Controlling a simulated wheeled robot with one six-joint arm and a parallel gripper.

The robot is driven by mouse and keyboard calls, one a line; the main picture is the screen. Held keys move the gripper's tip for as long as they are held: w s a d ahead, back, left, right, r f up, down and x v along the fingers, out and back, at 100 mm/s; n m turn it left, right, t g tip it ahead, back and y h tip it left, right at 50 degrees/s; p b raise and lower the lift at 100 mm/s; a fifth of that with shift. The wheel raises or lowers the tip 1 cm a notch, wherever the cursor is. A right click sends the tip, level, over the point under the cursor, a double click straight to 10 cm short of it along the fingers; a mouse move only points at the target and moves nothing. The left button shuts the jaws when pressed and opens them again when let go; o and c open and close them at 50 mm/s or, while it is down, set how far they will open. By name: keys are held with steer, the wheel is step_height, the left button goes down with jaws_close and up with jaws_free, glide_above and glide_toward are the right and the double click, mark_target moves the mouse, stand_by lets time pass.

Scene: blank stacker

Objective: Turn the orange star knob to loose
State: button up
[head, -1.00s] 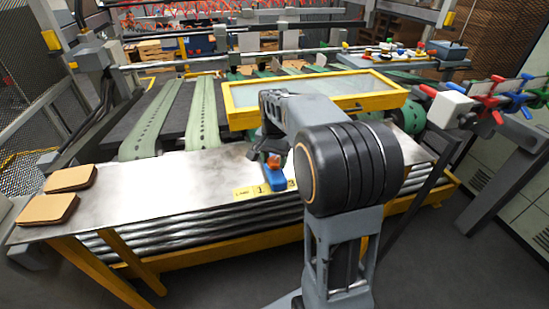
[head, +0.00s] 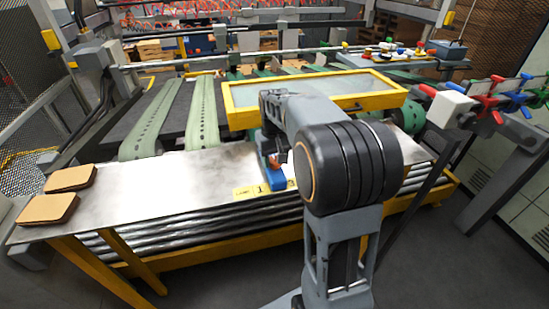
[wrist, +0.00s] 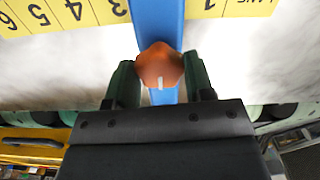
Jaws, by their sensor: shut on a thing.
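The orange star knob (wrist: 160,66) sits on a blue bar (wrist: 159,20) in the wrist view, with a short pale mark on its near side. My gripper (wrist: 160,84) has one green finger on each side of the knob and is shut on it. In the head view the orange knob (head: 274,161) shows small on the blue block (head: 276,176) at the metal table's front edge. My arm hides most of the gripper there.
A yellow numbered scale (wrist: 75,14) runs along the metal table (head: 150,190) beside the blue bar. Two stacks of brown blanks (head: 48,209) lie at the table's left end. A yellow-framed panel (head: 310,91) stands behind my arm. Red, green and blue knobs (head: 492,100) are at the right.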

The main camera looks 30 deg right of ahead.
mark_target(275, 160)
steer(key=shift+n, duration=0.4)
steer(key=o, duration=0.9)
steer(key=shift+r, duration=0.15)
step_height(275, 160, up, 14)
steer(key=shift+f, duration=0.25)
stand_by(0.4)
